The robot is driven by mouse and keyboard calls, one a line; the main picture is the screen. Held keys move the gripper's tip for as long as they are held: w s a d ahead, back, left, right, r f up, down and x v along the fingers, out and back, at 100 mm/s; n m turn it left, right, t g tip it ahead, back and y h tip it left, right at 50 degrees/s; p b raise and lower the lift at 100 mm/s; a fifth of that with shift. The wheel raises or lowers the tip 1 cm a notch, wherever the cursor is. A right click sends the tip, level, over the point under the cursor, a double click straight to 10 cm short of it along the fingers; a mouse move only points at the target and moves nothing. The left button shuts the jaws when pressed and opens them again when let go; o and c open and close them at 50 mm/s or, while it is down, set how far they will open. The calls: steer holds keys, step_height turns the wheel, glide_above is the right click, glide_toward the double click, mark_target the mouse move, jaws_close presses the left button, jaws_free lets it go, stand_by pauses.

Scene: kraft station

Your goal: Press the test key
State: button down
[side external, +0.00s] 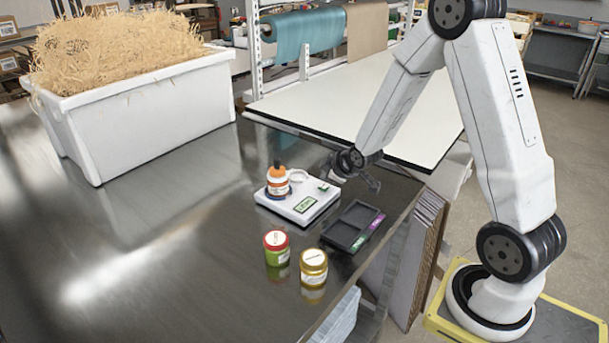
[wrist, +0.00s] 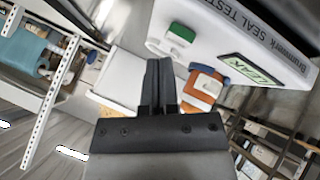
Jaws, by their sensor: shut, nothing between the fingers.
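The white seal tester (side external: 290,209) stands on the dark metal bench, with a green key (side external: 323,186) at its right corner and a green-lit display (side external: 305,205). In the wrist view the tester (wrist: 235,42) fills the upper right, its green key (wrist: 180,33) just beyond my fingertips. My gripper (side external: 331,174) is beside the key end of the tester; in the wrist view my gripper (wrist: 158,64) is shut and empty. The fingertips look apart from the key; their exact height is unclear. An orange-topped jar (side external: 278,181) sits on the tester.
A dark tray (side external: 345,229) with purple and green labels lies right of the tester. A red-lidded green jar (side external: 276,247) and a yellow jar (side external: 313,266) stand in front. A white bin of straw (side external: 145,113) is at the back left. Bare bench lies on the left.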

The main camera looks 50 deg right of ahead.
mark_target(326, 186)
steer(key=shift+r, duration=2.5)
steer(key=s+a+f+m+g+y, duration=0.2)
steer(key=s+a+m+g, duration=0.3)
steer(key=s+a, duration=1)
steer(key=shift+a+g+y, duration=0.4)
steer(key=shift+a+g, duration=0.2)
steer(key=shift+a, duration=0.45)
